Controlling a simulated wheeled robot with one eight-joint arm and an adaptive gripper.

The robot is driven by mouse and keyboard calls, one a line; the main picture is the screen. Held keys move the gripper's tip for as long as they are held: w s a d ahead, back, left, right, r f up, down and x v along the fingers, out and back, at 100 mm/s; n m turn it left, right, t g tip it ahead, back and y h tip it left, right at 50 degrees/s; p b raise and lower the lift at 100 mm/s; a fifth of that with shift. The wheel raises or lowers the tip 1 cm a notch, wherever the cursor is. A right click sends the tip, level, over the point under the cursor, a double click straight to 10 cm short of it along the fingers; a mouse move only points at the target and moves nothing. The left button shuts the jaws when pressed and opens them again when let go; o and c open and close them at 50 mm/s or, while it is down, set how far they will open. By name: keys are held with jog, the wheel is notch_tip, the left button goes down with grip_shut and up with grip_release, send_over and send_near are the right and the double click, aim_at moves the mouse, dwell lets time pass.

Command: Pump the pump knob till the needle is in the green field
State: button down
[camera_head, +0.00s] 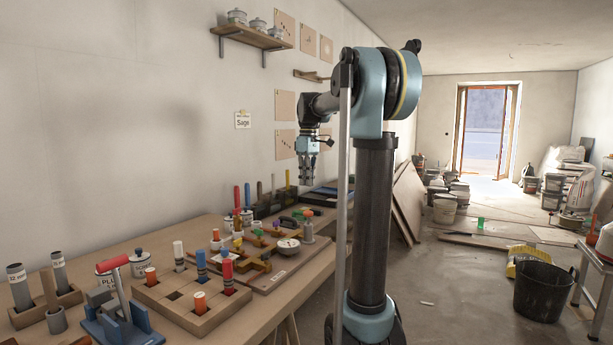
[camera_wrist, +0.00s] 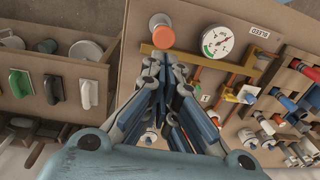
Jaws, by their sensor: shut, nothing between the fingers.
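The orange-red pump knob (camera_wrist: 162,37) stands upright on the board just beyond my fingertips in the wrist view. It also shows in the head view (camera_head: 308,213), on top of a grey cylinder. My gripper (camera_wrist: 155,62) is shut and empty. In the head view my gripper (camera_head: 307,182) hangs pointing down above the knob, with a gap between. The round white gauge (camera_wrist: 217,42) sits right of the knob in the wrist view, with a green field at its lower left. The needle is too small to read surely.
The wooden board (camera_wrist: 200,18) also carries brass-coloured pipes (camera_wrist: 195,57) and a white-and-yellow valve (camera_wrist: 240,95). Left of it is a rack (camera_wrist: 58,72) with coloured handles. In the head view, a block with coloured pegs (camera_head: 190,312) stands nearer on the bench. The wall is behind.

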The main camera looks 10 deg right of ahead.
notch_tip(320, 180, down, 9)
jog(key=shift+s+a+r, duration=0.1)
jog(key=shift+s+a, duration=0.05)
dwell(0.5)
jog(key=shift+f, duration=1.55)
notch_tip(320, 180, up, 14)
jog(key=shift+w+d, duration=0.3)
dwell(0.4)
